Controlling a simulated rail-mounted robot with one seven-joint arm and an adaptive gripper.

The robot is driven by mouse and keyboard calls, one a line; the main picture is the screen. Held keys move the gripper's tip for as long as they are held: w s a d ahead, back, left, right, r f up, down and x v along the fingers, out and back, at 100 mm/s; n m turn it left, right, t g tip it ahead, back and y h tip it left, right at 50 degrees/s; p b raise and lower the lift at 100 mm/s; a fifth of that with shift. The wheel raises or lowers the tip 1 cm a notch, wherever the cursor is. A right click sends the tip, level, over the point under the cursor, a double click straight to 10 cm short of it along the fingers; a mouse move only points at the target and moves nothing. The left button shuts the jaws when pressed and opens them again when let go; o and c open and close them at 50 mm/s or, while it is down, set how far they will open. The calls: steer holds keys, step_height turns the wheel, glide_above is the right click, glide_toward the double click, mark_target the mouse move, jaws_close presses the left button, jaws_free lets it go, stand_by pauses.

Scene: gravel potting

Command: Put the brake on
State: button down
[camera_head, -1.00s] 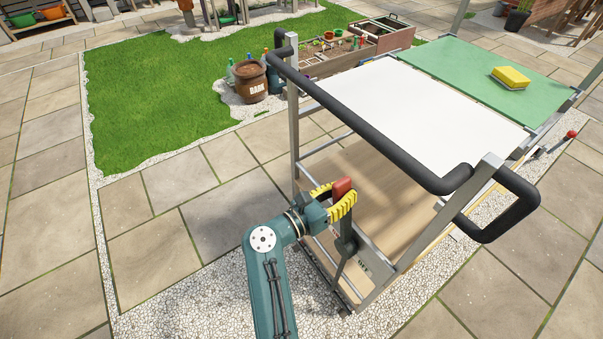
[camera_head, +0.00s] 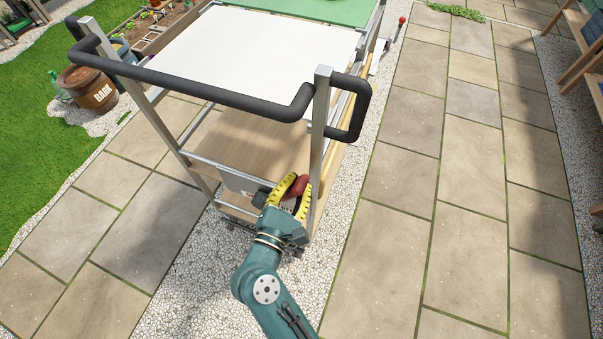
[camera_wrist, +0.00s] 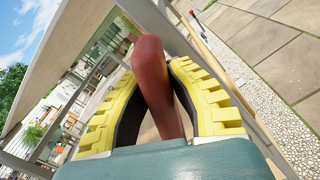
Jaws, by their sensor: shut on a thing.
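The brake lever's red handle (camera_head: 299,186) is at the near end of the cart (camera_head: 240,135), low by the right-hand post. My gripper (camera_head: 297,191) has its yellow fingers shut around this handle. In the wrist view the red handle (camera_wrist: 156,85) rises between the two yellow fingers (camera_wrist: 155,95), and its tip leans slightly left. The lever's lower shaft is hidden behind my gripper. A grey plate (camera_head: 236,183) shows on the cart frame, left of the handle.
The cart's black push bar (camera_head: 200,88) and right post (camera_head: 319,130) stand close above and beside my gripper. Paving (camera_head: 430,200) on the right is clear.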

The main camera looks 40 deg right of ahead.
steer(key=shift+s+d+f, duration=0.1)
steer(key=shift+s+f, duration=0.05)
steer(key=shift+f, duration=0.05)
stand_by(0.3)
steer(key=c, duration=1)
jaws_free()
steer(key=shift+d, duration=0.15)
steer(key=shift+o, duration=0.2)
steer(key=shift+s+a, duration=0.15)
steer(key=shift+a, duration=0.3)
steer(key=v, duration=1.1)
steer(key=shift+s, duration=0.15)
